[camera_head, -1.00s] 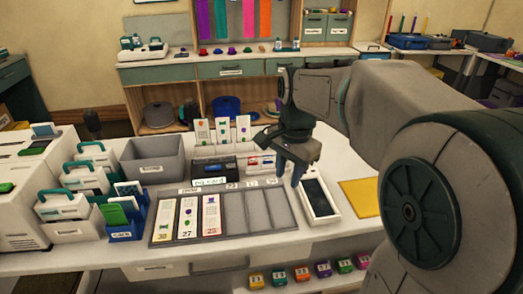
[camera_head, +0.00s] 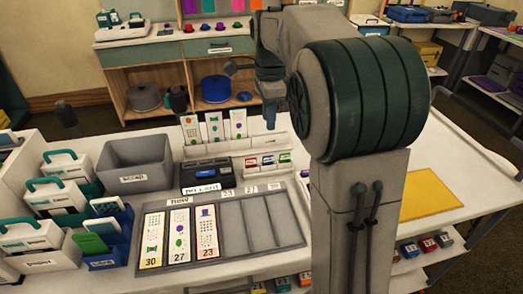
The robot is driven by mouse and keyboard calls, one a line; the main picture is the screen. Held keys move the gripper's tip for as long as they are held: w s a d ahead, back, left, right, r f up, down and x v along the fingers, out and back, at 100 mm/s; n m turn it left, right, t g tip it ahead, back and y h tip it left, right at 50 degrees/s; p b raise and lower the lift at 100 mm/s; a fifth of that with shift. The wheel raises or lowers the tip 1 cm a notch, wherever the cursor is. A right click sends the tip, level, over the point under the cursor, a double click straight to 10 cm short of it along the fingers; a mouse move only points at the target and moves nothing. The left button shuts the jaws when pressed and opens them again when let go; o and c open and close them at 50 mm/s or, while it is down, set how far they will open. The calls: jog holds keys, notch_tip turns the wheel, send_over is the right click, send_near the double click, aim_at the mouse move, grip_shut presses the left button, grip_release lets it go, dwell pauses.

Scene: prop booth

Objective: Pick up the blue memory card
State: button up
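Several small colored cards stand in a light rack (camera_head: 254,175) behind the grey sorting tray; they look red, blue and green, but are too small to tell apart surely, so I cannot tell which is the blue memory card. A dark device (camera_head: 207,174) with a "no card" label stands left of them. My gripper (camera_head: 270,122) points down above and behind the rack, apart from the cards. Its fingers are seen nearly edge-on and partly hidden by my arm, so its opening is unclear.
The grey tray (camera_head: 232,194) holds several printed strips at its left. A grey scrap bin (camera_head: 140,180) and a blue holder (camera_head: 103,250) with blue and green items stand left. A yellow mat (camera_head: 428,193) lies right. My arm hides the table's middle right.

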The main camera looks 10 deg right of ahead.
aim_at(268, 163)
jog(key=f, duration=0.9)
jog(key=w+f+b, duration=0.1)
jog(key=f, duration=0.3)
jog(key=shift+f, duration=0.35)
grip_shut()
